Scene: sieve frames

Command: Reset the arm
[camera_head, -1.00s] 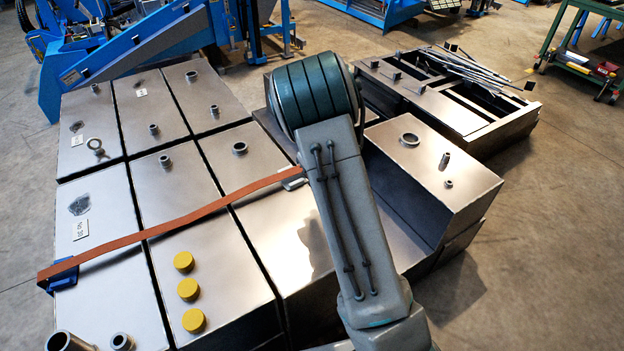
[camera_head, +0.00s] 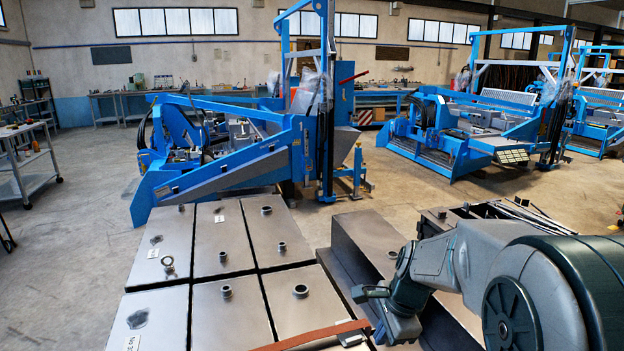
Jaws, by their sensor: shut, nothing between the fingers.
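My arm reaches in from the right edge of the head view, its large dark joint nearest the camera. My gripper (camera_head: 368,293) is at the arm's far end, small in the picture and pointing left above the metal boxes. It is shut and holds nothing that I can see. A metal-topped box (camera_head: 222,248) with short pipe stubs lies left of the gripper. An orange-brown strap (camera_head: 312,336) crosses the boxes just below and left of it.
A blue machine frame (camera_head: 240,170) stands behind the boxes. More blue machines (camera_head: 470,130) stand at the back right. A grey shelf trolley (camera_head: 30,165) is at the far left. Open concrete floor (camera_head: 80,230) lies left of the boxes.

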